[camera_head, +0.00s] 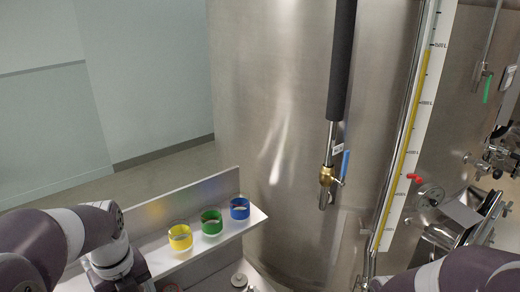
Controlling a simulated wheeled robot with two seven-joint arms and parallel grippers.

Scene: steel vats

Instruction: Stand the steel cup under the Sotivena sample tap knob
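A brass sample tap (326,178) with a blue lever (345,165) hangs on the front of the large steel vat, its short steel spout pointing down. A small label (338,148) sits above it, too small to read. I cannot make out a steel cup anywhere. A small round metal piece (239,281) shows at the bottom edge, cut off, and I cannot tell what it is. My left arm comes in at lower left and my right arm at lower right. Both grippers are outside the picture or hidden. No cup stands in the visible space just under the spout.
A white shelf (205,254) at lower left holds a yellow (180,238), a green (211,223) and a blue (239,209) ringed cup. A yellow-filled level gauge (408,140) runs down the vat. A red-handled valve (415,178) and a green-levered tap (487,88) are at right.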

